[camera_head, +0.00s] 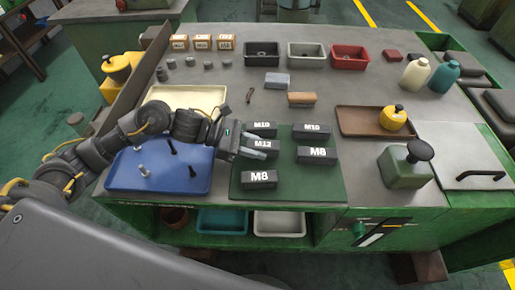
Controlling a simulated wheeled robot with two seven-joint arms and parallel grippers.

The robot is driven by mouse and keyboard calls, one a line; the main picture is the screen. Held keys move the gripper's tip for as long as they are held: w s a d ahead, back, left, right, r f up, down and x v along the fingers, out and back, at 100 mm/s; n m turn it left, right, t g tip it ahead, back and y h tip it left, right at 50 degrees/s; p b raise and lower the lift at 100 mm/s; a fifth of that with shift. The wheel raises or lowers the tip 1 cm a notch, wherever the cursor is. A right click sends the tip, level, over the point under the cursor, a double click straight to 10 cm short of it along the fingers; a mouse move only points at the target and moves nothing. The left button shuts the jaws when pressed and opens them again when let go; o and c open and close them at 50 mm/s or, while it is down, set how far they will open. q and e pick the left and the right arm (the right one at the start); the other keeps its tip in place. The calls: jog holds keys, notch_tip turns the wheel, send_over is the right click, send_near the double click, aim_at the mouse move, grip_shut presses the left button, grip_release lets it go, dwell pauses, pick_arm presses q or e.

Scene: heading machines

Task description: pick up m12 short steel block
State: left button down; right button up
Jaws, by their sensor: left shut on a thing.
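The dark M12 short steel block (265,144) is at the left of the green mat (292,187), its white label facing me. My left gripper (254,151) reaches in from the left and is shut on this block. The fingers cover part of it, and I cannot tell whether it is clear of the mat. Two M10 blocks (263,128) (312,131) lie behind it. One M8 block (317,155) is to its right and another M8 block (259,180) is in front. My right gripper is not in view.
A blue tray (195,181) with several bolts lies under my left arm. A brown tray (355,120) holds a yellow container (393,118); a green oil can (406,166) stands at right. Small bins (306,58) line the back. The table's middle is partly clear.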

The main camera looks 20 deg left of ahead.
aim_at(274, 150)
pick_arm(q)
jog(key=d+r+p, duration=0.1)
jog(key=r, duration=0.1)
jog(key=d+r+p, duration=0.1)
jog(key=d+r, duration=0.1)
jog(key=r, duration=0.1)
jog(key=d+r+p, duration=0.1)
jog(key=d+r, duration=0.1)
jog(key=r, duration=0.1)
jog(key=shift+s+r, duration=0.25)
jog(key=shift+s, duration=0.1)
jog(key=s+d+r, duration=0.1)
jog(key=d+r, duration=0.2)
jog(key=d, duration=0.6)
jog(key=shift+s+r, duration=0.2)
jog(key=shift+r, duration=0.05)
